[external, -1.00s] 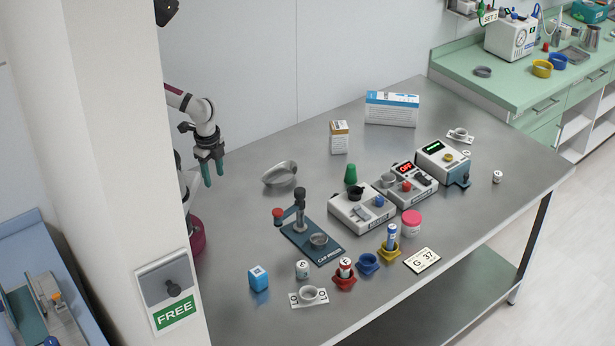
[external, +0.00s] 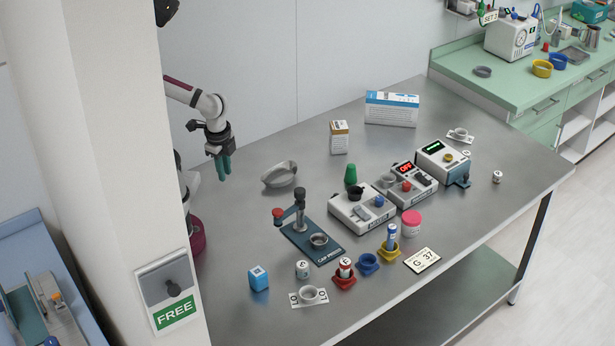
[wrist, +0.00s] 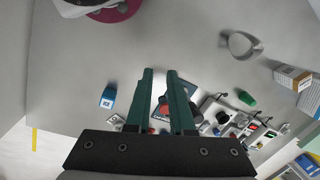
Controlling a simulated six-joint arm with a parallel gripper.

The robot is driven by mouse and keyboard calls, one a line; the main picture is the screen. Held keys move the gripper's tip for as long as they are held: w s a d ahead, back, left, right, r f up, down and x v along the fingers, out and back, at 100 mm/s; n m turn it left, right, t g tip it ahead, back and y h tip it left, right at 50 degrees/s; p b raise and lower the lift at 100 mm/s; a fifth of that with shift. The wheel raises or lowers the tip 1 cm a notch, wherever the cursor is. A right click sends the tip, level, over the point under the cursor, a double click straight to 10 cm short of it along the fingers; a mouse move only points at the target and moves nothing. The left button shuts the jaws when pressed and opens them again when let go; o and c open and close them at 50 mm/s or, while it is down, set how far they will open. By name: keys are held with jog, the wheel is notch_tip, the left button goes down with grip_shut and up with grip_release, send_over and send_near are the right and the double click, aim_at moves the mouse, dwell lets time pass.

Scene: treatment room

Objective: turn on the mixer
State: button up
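Three white bench devices stand in a row on the steel table. The left device (external: 362,212) has a dark cup, a grey rocker and a blue knob. The middle device (external: 409,188) has a red display reading OFF, a grey ring and a red knob. The right device (external: 443,164) has a green-lit display. Their front labels are too small to read, so I cannot tell which is the mixer. They appear small at lower right in the wrist view. My gripper (external: 223,168) is open, empty and pointing down above the table's far left, well away from the devices; its fingers (wrist: 160,73) are apart.
A blue press stand (external: 310,243) with a red-knobbed lever stands between my gripper and the devices.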

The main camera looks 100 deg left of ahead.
jog(key=w+n, duration=0.1)
jog(key=w, duration=0.3)
jog(key=w+a+r+n, duration=0.1)
jog(key=w+n, duration=0.1)
jog(key=w, duration=0.2)
jog(key=w+a+r+n, duration=0.1)
jog(key=w, duration=0.4)
jog(key=shift+a+r+n+t, duration=0.1)
jog(key=shift+r+n+t, duration=0.05)
jog(key=shift+n+t, duration=0.2)
grip_shut()
jog(key=n+t+y, duration=0.1)
jog(key=n, duration=0.8)
send_over(358, 207)
jog(key=s+d, duration=0.2)
jog(key=d, duration=0.1)
jog(key=f, duration=0.6)
jog(key=shift+d, duration=0.2)
jog(key=x, duration=1.2)
jog(key=shift+s+d+f, duration=0.15)
jog(key=shift+s+f, duration=0.05)
jog(key=shift+f, duration=0.8)
